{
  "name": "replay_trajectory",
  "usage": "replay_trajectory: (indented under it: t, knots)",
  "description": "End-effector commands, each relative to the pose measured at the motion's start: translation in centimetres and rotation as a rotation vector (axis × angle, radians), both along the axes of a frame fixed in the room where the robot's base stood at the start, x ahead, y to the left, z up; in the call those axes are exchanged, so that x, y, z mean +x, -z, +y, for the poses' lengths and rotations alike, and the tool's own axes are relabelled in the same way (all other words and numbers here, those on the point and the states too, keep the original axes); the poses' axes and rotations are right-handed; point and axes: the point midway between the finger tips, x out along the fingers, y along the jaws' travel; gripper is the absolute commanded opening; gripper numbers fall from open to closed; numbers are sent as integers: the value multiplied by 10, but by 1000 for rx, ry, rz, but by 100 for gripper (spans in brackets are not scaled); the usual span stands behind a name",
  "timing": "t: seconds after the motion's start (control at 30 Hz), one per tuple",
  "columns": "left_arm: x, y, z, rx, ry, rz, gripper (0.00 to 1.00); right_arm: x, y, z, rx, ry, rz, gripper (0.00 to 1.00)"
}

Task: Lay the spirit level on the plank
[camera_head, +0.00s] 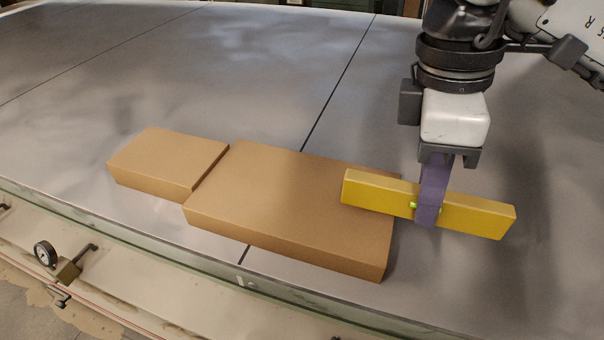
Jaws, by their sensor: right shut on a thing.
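The spirit level is a yellow bar (480,215) with a small green vial near its middle. My right gripper (428,213) points down and is shut on the level around its middle; its purple fingers hide part of the bar. The left end of the level overlaps the right end of a larger flat tan board (285,205), which looks like the plank. The rest of the level reaches out past the board's right end. I cannot tell whether level and board touch. My left gripper is not in view.
A smaller tan block (168,158) lies at the left of the larger board, close to its end. Both lie on a wide grey metal table (210,65) near its front edge. The table is clear behind them. A round gauge (45,254) is on the front side below.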

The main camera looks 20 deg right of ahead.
Motion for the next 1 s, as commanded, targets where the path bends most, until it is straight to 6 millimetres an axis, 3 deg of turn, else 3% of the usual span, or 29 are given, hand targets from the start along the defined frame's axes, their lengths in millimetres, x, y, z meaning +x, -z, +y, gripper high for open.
replay_trajectory:
  t: [0.3, 0.5, 0.67, 1.0]
  knots:
    - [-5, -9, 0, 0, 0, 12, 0, 48, -2, 75, 0, -4, 4, 0]
    - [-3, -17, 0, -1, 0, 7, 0, 73, -2, 110, 0, 0, 2, 0]
    - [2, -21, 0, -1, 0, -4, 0, 81, 0, 121, -1, 1, 0, 0]
    - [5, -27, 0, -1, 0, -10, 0, 81, 35, 121, 0, 1, 1, 0]
